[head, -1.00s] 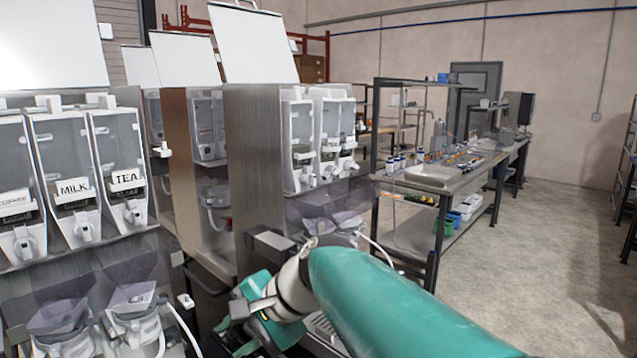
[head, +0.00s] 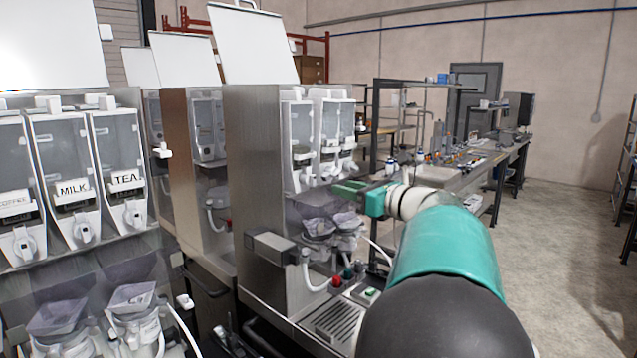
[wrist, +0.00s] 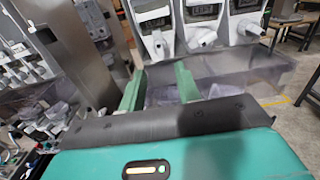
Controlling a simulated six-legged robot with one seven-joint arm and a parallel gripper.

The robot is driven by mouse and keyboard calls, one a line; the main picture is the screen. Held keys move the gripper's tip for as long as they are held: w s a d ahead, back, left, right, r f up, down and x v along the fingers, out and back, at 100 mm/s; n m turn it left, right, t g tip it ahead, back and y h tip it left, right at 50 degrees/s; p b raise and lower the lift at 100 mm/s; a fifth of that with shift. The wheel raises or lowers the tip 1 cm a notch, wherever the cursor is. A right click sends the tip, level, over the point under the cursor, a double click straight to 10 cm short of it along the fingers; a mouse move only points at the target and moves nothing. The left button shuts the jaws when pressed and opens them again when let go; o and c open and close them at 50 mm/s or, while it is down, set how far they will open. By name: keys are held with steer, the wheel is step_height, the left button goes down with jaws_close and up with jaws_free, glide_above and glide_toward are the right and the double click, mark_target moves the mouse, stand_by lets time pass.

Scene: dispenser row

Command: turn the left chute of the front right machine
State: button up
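The front right machine (head: 262,180) is a tall steel cabinet with a row of clear canisters on its front. Its left chute (head: 300,178) is a white spout under the leftmost canister (head: 302,125). In the wrist view the left chute (wrist: 160,45) is at top centre, just beyond the fingers, beside the middle chute (wrist: 203,38) and the right chute (wrist: 250,27). My green gripper (head: 345,189) is in front of the canister row, near chute height. In the wrist view its two fingers (wrist: 160,80) are apart with nothing held between them. I see no contact with the chute.
Clear funnels (head: 330,226) sit below the chutes. A drip tray (head: 338,318) and coloured buttons (head: 347,273) are lower down. Another machine with labelled MILK and TEA canisters (head: 75,180) stands at left. A workbench (head: 465,178) stands behind my arm; the floor at right is open.

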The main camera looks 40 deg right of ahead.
mark_target(315, 180)
steer(key=w, duration=0.6)
steer(key=w+a, duration=0.1)
steer(key=w, duration=0.2)
steer(key=shift+s, duration=0.1)
jaws_close()
